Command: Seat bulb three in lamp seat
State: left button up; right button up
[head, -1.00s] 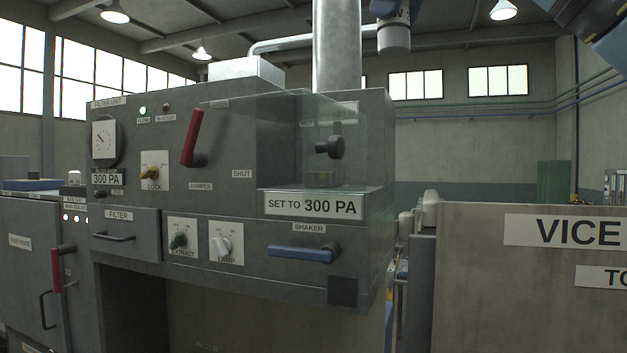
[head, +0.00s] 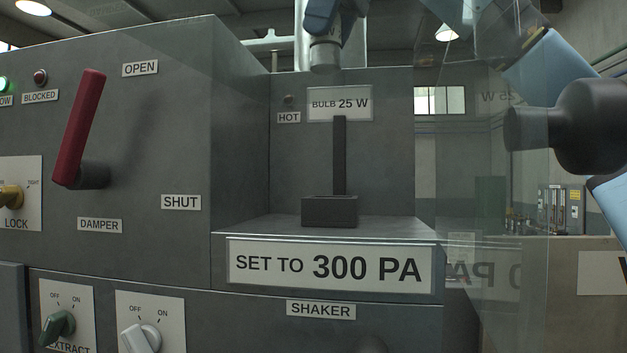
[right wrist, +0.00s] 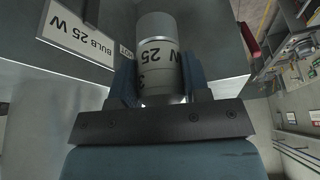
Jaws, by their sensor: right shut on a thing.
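Bulb three (head: 325,56) is a pale grey cylinder at the top of the head view. My right gripper (head: 323,36) is shut on it with blue fingers and holds it upright in the air. In the right wrist view the bulb (right wrist: 158,55) shows a white label band between the fingers. Below the bulb, a dark block (head: 329,211) with a tall thin upright stands on the shelf under the bulb sign; it seems to be the lamp seat. Its opening is hidden. A clear gap shows between bulb and block; their alignment in depth I cannot tell. My left gripper is not in view.
The BULB 25 W sign (head: 340,104) is on the recess's back wall. The red damper lever (head: 80,125) is at the left. The shelf around the block is bare.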

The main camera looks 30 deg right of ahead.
jog(key=f, duration=0.3)
jog(key=s+f, duration=0.1)
jog(key=f, duration=0.2)
jog(key=shift+s, duration=0.2)
notch_tip(320, 180, down, 10)
jog(key=shift+w+d+b, duration=0.1)
jog(key=shift+w+b, duration=0.05)
jog(key=shift+b, duration=0.15)
notch_tip(320, 180, down, 3)
jog(key=shift+w+f, duration=0.15)
jog(key=o, duration=0.9)
jog(key=shift+f, duration=0.1)
jog(key=v, duration=1.2)
jog(key=shift+p, duration=0.3)
